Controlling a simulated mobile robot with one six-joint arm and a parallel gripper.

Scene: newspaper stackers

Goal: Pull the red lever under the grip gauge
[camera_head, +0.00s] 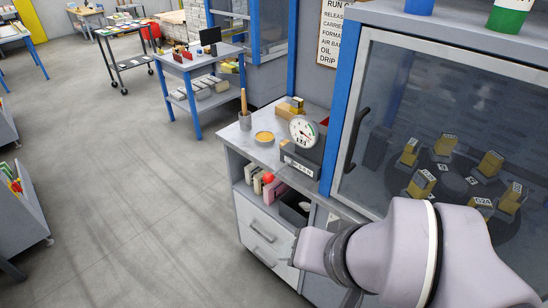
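The grip gauge (303,130) is a round white dial with a dark needle, on a dark box (300,161) with a small lettered label, on top of a grey cabinet. Below it, at the front of the cabinet's open shelf, a round red knob (267,178) shows. It may be the end of the red lever; I cannot make out a shaft. My arm fills the lower right, in front of the cabinet's right side.
Drawers (265,236) lie below the shelf. A glazed enclosure (455,120) with a blue post stands right. The floor (120,180) at left is clear.

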